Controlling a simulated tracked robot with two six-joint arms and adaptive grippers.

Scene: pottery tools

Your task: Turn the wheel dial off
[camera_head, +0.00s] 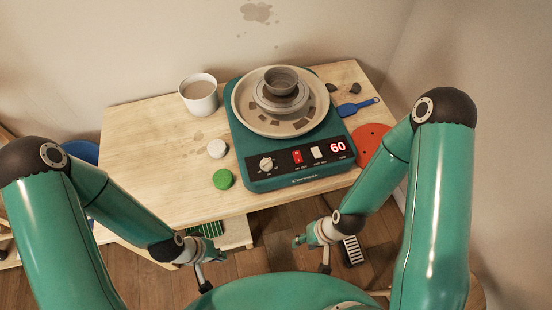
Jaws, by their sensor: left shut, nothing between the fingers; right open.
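The teal pottery wheel (258,184) stands on the wooden table. Its round white dial (266,163) is at the left of the black front panel. The red display (337,147) at the panel's right reads 60. A red switch (297,156) and a white switch (317,152) sit between them. A small grey-brown bowl (282,80) sits on the wheel head. My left gripper (216,257) is shut and empty, below the table's front edge and apart from the dial. My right gripper (300,241) is open and empty, also in front of the table.
A white cup (199,97), a white lump (217,149) and a green round piece (223,179) are left of the wheel. A blue-handled tool (357,107), dark lumps (355,88) and a red disc (372,145) are right. The table's left part is mostly clear.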

